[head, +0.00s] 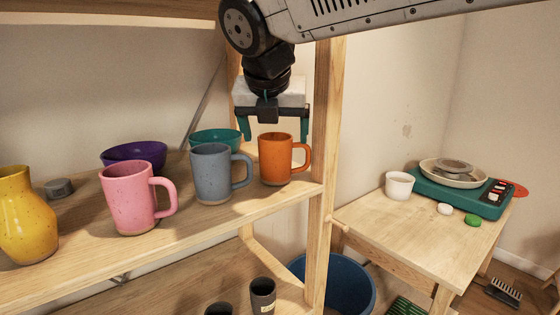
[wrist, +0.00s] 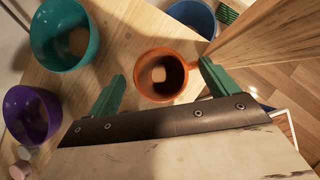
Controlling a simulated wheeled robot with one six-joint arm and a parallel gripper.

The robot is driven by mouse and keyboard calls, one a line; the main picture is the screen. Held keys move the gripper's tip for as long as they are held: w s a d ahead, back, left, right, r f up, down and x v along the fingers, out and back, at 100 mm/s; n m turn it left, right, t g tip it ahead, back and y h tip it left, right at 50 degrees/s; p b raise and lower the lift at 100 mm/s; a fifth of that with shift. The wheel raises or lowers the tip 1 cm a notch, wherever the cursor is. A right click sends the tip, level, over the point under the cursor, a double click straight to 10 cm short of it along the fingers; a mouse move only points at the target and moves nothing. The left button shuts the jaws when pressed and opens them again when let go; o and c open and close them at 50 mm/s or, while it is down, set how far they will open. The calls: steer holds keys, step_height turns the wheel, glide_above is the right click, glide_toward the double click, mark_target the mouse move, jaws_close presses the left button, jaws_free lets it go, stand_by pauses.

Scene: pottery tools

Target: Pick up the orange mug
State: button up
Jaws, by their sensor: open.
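The orange mug (head: 275,160) stands upright on the wooden shelf, near its right end beside the post. Its handle points right in the head view. In the wrist view I look down into the orange mug (wrist: 161,75), which lies between and a little beyond the fingertips. My gripper (head: 274,128) hangs above and behind the mug, with its teal fingers spread and empty. In the wrist view my gripper (wrist: 161,80) has one finger on each side of the mug.
A blue-grey mug (head: 211,173) stands just left of the orange mug, then a pink mug (head: 128,200) and a yellow vase (head: 24,220). A teal bowl (wrist: 64,36) and a purple bowl (wrist: 32,116) sit nearby. The wooden post (head: 326,150) is close on the right.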

steer(key=c, duration=1.6)
